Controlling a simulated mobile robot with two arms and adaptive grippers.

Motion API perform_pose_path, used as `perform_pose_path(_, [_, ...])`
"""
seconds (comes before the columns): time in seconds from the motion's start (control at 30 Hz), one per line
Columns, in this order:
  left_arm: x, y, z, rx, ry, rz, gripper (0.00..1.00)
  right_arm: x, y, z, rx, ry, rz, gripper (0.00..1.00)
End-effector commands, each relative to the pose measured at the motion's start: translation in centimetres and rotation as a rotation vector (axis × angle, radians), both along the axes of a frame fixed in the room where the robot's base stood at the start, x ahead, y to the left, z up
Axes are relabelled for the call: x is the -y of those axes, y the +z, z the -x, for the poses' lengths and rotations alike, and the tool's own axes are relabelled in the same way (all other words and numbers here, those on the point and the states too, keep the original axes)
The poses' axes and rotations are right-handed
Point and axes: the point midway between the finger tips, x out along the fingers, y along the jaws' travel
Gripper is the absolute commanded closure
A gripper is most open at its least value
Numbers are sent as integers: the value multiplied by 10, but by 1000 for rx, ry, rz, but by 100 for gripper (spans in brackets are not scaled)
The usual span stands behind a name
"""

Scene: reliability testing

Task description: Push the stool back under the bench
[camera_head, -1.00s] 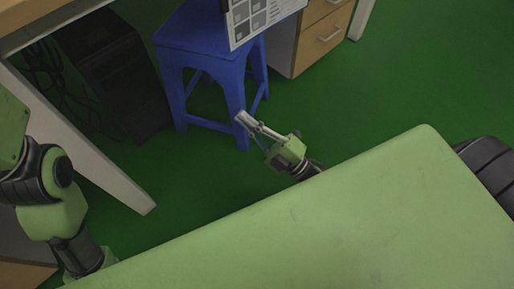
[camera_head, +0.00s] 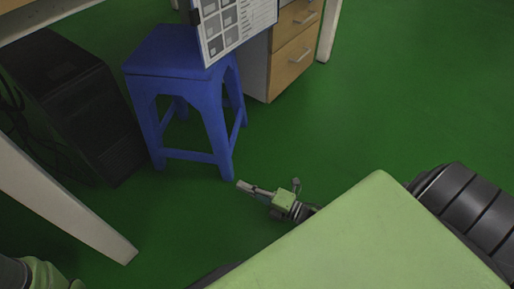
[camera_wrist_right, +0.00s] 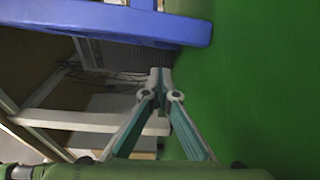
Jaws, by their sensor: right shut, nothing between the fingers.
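The blue stool (camera_head: 170,55) stands upright on the green floor, in front of the drawer unit and beside a black computer case. My right gripper (camera_head: 240,185) is low, just in front of the stool's nearest leg. It is shut and empty, with a small gap seeming to separate it from the leg. In the right wrist view the closed fingertips (camera_wrist_right: 160,76) point below a blue stool part (camera_wrist_right: 110,20). My left gripper is out of view.
The black computer case (camera_head: 75,105) and cables stand left of the stool. A drawer unit (camera_head: 295,65) stands behind it. A printed sheet (camera_head: 235,25) hides part of the stool seat's right side. Green floor is open to the right.

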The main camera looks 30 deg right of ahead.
Motion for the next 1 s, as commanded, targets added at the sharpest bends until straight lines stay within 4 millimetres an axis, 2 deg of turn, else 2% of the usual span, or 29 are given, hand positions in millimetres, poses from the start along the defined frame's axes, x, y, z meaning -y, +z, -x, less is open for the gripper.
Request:
perform_pose_path(0.03, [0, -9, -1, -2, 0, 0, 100, -7, -3, -11, 4, 1, -2, 100])
perform_pose_path(0.1, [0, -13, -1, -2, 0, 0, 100, -13, -3, -22, 4, 1, -2, 100])
perform_pose_path(0.33, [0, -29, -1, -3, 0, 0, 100, -1, -2, -51, 1, 1, 0, 100])
perform_pose_path(0.5, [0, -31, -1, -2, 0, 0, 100, 1, -1, -57, -1, 0, -2, 100])
perform_pose_path(1.0, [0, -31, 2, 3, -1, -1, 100, 1, 0, -57, 0, 0, -1, 100])
